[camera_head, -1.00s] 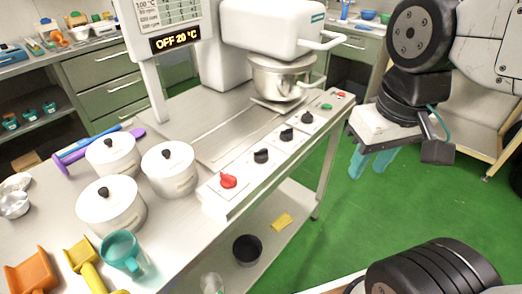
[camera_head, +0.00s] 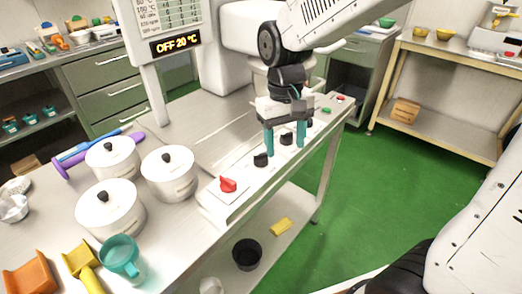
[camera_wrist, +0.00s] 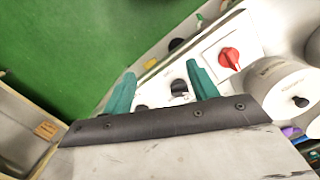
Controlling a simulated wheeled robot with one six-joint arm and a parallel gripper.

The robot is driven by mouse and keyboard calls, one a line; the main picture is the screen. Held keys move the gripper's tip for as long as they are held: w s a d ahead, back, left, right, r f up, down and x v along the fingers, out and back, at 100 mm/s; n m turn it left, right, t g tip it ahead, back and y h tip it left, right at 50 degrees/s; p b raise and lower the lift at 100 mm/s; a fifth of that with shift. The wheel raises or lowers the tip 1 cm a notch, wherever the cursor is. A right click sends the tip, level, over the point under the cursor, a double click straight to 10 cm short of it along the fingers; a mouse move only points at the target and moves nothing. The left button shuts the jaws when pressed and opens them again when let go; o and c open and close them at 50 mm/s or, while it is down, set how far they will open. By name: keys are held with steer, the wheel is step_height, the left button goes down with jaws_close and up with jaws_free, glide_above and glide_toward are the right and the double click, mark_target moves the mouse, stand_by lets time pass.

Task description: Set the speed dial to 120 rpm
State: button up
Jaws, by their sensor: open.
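A control panel (camera_head: 240,187) runs along the table's front edge. It carries a red knob (camera_head: 228,184), a black knob (camera_head: 261,159) and another black knob (camera_head: 286,138); their labels are too small to read, so I cannot tell which is the speed dial. My gripper (camera_head: 286,146) points down over the panel with its teal fingers apart and empty. In the head view the farther black knob shows between the fingers. In the wrist view a black knob (camera_wrist: 179,86) lies beside the right finger, and the red knob (camera_wrist: 230,57) is farther right. Contact cannot be told.
A display (camera_head: 176,40) reads OFF 20 °C. White lidded pots (camera_head: 168,175) stand left of the panel, with a teal mug (camera_head: 121,257) in front. A green button (camera_head: 326,110) and red button (camera_head: 340,98) sit at the panel's far end. The mixer bowl is mostly hidden by my arm.

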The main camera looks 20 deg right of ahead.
mark_target(261, 154)
steer(key=shift+m+t, duration=0.3)
steer(key=shift+t, duration=0.4)
steer(key=w+a, duration=0.1)
steer(key=w, duration=0.1)
steer(key=w+a+f, duration=0.1)
steer(key=w, duration=0.2)
steer(key=w+a, duration=0.1)
steer(key=w, duration=0.2)
steer(key=shift+w+a+f, duration=0.15)
steer(key=shift+w+f, duration=0.1)
steer(key=shift+f, duration=0.05)
step_height(261, 154, down, 8)
steer(key=shift+r, duration=0.2)
steer(key=c, duration=1)
